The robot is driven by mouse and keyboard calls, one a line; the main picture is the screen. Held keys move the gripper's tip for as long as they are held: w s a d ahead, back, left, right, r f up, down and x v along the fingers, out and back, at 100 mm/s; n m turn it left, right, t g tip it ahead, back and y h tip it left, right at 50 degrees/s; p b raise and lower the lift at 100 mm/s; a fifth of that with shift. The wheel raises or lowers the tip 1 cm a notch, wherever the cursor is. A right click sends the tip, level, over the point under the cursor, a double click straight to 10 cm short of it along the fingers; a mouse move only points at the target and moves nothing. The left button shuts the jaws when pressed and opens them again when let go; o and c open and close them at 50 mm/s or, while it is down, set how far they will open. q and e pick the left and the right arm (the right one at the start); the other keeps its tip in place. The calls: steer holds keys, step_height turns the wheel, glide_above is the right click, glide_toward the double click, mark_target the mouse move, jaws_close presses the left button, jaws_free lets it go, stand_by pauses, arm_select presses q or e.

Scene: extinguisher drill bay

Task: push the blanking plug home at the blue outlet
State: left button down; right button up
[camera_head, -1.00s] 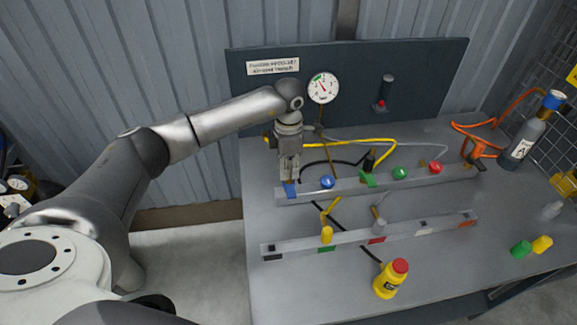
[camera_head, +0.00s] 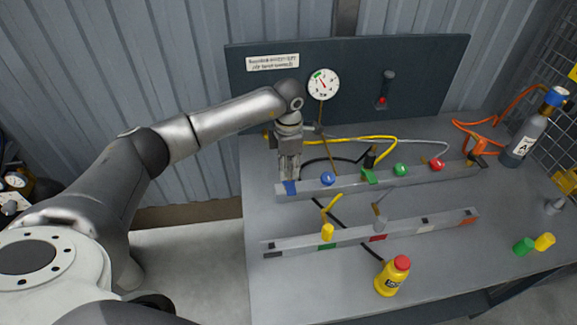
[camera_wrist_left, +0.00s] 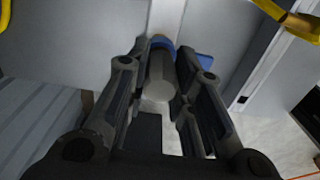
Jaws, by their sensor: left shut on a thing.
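My left gripper (camera_head: 289,179) points down at the left end of the back rail (camera_head: 340,184), right over the blue outlet's blue patch (camera_head: 290,188). In the left wrist view its fingers are closed around a grey cylindrical plug (camera_wrist_left: 160,80). A blue ring (camera_wrist_left: 162,42) shows at the plug's far end, against the rail; the blue patch (camera_wrist_left: 204,60) is just beside it. Whether the plug is fully seated cannot be told, as the fingers hide much of it. My right gripper is not in view.
Blue (camera_head: 327,179), green (camera_head: 400,170) and red (camera_head: 436,164) knobs stand along the back rail. A front rail (camera_head: 400,230) holds a yellow plug (camera_head: 327,232). Hoses lie between the rails. The front left bench is clear.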

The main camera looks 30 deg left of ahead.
arm_select(q)
steer(key=shift+f, duration=0.15)
steer(key=c, duration=1.2)
jaws_free()
